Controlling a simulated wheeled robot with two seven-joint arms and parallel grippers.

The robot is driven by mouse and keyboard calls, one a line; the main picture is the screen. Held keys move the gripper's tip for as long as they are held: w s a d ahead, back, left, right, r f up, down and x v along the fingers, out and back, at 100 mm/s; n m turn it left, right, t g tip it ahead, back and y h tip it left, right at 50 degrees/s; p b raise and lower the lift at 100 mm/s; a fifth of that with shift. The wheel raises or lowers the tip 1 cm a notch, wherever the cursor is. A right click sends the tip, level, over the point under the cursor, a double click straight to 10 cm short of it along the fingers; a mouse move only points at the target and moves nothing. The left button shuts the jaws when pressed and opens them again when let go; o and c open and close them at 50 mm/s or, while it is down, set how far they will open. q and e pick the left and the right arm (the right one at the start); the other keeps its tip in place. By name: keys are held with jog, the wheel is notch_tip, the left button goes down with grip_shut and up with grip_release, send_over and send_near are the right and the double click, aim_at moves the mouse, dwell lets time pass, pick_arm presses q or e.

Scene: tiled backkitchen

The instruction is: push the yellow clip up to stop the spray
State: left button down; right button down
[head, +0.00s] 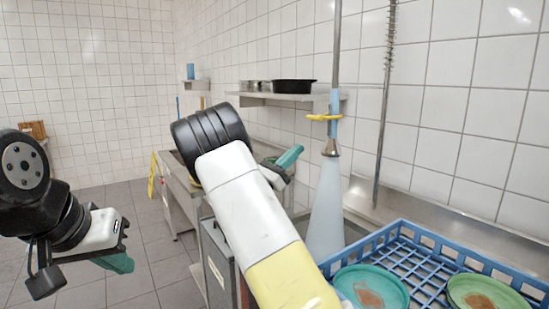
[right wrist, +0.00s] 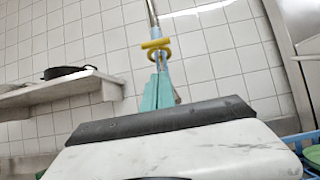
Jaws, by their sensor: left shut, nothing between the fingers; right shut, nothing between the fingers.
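The yellow clip (head: 323,117) sits around the blue handle (head: 334,103) of a hanging spray hose. Below it, the metal nozzle (head: 331,148) sends a pale cone of spray (head: 326,205) downward. My right gripper (head: 291,157) is shut and empty, left of the nozzle and lower than the clip, with a visible gap in the head view. In the right wrist view its green fingers (right wrist: 157,92) point up, just below the clip (right wrist: 156,45) in the picture, partly covering the handle. My left gripper (head: 120,263) is shut and empty at the lower left, far from the hose.
A blue dish rack (head: 421,232) with a green plate (head: 371,290) and another plate (head: 486,294) stands at the lower right. A wall shelf (head: 285,97) with a black pan (head: 294,86) is behind my right arm. A spring-wrapped pipe (head: 386,100) runs down right of the hose.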

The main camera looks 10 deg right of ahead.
aim_at(317, 118)
jog(key=w+d+r, duration=0.1)
jog(key=d+r, duration=0.3)
jog(key=r, duration=0.2)
jog(key=shift+w+d+r, duration=0.25)
jog(key=shift+r, duration=0.05)
notch_tip(317, 118, up, 5)
jog(key=shift+f, duration=0.25)
